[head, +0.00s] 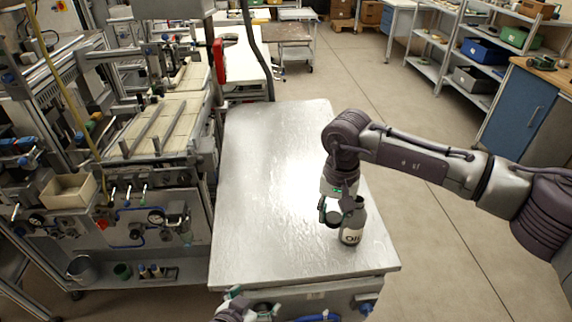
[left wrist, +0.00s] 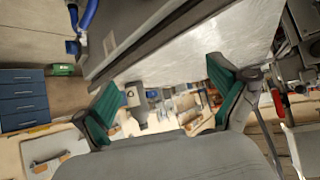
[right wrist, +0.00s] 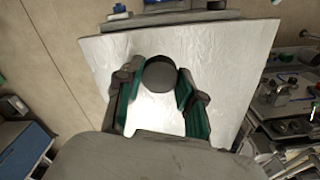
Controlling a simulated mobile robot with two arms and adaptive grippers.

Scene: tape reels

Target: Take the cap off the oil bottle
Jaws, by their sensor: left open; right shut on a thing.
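The oil bottle (head: 352,226) is dark with a pale label reading "Oil". It stands upright near the right front of the metal table. My right gripper (head: 334,214) is beside the bottle's upper part. It is shut on a dark round cap (head: 333,218), which appears to the left of the bottle's neck and off it. In the right wrist view the cap (right wrist: 160,74) sits between the green fingertips, over the table. My left gripper (head: 246,304) is low at the table's front edge. Its fingers (left wrist: 168,95) are spread wide with nothing between them.
The metal table top (head: 265,190) is otherwise clear. A machine bench with valves and a tray (head: 70,192) stands close on the left. A red handle (head: 220,60) is beyond the table's far left. Open floor lies to the right, before shelves (head: 470,75) and a blue cabinet (head: 518,108).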

